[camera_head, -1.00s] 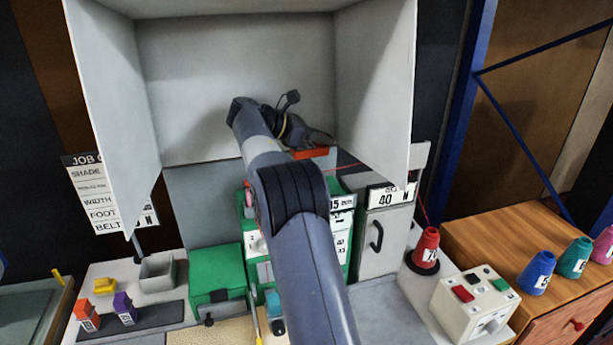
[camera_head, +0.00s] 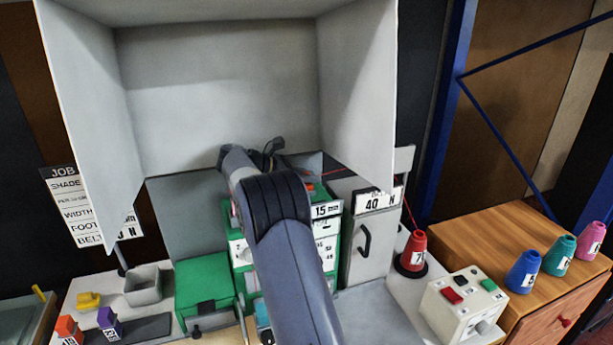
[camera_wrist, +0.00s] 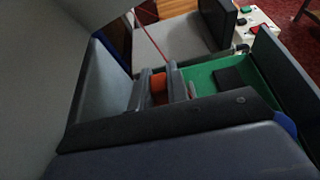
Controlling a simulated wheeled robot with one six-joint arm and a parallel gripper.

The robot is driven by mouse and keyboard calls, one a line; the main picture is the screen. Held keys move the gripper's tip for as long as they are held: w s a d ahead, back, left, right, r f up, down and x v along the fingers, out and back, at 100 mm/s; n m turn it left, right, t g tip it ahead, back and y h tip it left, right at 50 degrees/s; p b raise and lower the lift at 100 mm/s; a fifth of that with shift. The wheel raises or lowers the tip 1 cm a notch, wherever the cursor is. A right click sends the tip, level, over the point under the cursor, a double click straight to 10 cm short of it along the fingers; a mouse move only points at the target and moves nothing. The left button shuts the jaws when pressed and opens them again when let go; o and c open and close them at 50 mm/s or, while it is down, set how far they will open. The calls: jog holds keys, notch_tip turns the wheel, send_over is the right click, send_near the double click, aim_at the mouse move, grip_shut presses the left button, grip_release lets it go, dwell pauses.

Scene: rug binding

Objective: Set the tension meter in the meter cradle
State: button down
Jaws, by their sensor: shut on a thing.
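My gripper (camera_wrist: 160,90) is shut on an orange thing (camera_wrist: 159,86), most likely the tension meter; only a small part of it shows between the fingers in the wrist view. In the head view the gripper's fingers are hidden behind my arm, over the top of the green machine (camera_head: 237,250). A small red-orange patch (camera_head: 310,186) shows just right of my wrist there; I cannot tell whether it is the held thing. In the wrist view a green surface with a dark block (camera_wrist: 228,77) lies beyond the fingers. I cannot make out the meter cradle for sure.
A large grey hood (camera_head: 220,90) stands behind and around my arm. A grey cabinet (camera_head: 375,245) is right of the machine, with a red thread running to a red cone (camera_head: 412,252). A grey open bin (camera_head: 143,287) and a control box (camera_head: 464,303) flank the bench.

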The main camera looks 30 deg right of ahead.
jog(key=shift+f, duration=0.1)
jog(key=c, duration=1.4)
grip_release()
jog(key=shift+o, duration=0.2)
jog(key=v, duration=1.2)
jog(key=shift+w+b, duration=0.1)
jog(key=shift+b, duration=0.25)
jog(key=shift+o, duration=0.3)
